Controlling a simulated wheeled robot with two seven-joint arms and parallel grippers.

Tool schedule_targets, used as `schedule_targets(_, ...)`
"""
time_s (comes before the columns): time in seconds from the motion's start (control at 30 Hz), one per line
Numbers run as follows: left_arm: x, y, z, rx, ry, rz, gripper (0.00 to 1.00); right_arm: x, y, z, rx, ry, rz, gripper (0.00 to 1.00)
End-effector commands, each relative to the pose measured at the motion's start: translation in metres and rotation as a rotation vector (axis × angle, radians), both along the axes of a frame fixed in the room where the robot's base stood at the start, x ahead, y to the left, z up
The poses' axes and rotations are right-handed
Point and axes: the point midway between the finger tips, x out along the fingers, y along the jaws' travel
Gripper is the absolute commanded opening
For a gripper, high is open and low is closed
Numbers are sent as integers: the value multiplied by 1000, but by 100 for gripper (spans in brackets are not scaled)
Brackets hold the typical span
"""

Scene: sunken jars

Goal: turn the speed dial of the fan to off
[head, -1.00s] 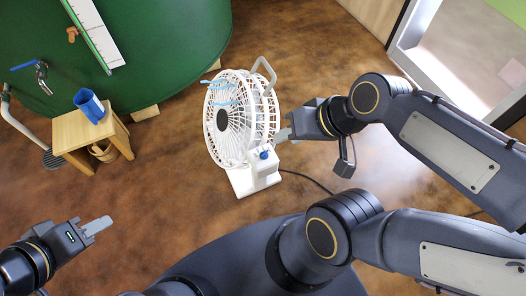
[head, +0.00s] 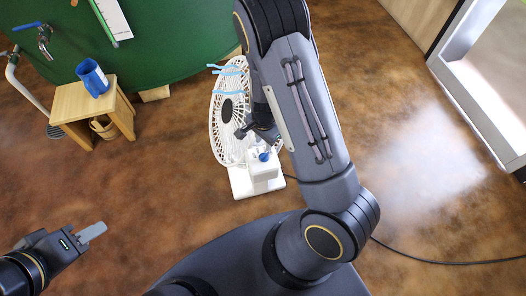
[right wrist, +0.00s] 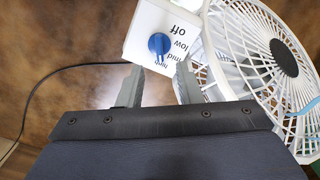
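The white fan (head: 228,112) stands on the floor on its white base (head: 243,186), partly hidden behind my right arm. Its blue speed dial (head: 264,156) is on the base's front. In the right wrist view the blue dial (right wrist: 158,43) sits on a white panel marked off, low, mid and high; its pointer appears to face high. My right gripper (right wrist: 160,76) is open, its fingers apart just short of the dial, with nothing between them. My left gripper (head: 91,232) is far from the fan at lower left; its finger gap cannot be made out.
A wooden stool (head: 77,102) with a blue mug (head: 92,77) stands left of the fan. A green tank (head: 165,35) is behind. A dark cable (head: 440,262) runs over the floor. Light-blue ribbons (head: 227,69) stream from the fan. Floor between left gripper and fan is clear.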

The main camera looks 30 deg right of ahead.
Motion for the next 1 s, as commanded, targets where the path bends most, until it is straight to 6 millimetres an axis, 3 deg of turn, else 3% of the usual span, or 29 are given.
schedule_targets(0.5, 0, 0, -17, 0, 0, 0, 36, -1, -1, -71, -6, 5, -4, 32)
schedule_targets(0.9, 0, 0, -18, 0, 0, 0, 36, 0, -1, -80, -5, 3, -2, 32)
schedule_targets(1.0, 0, 0, -18, 0, 0, 0, 36, 0, -1, -80, -5, 3, -2, 20)
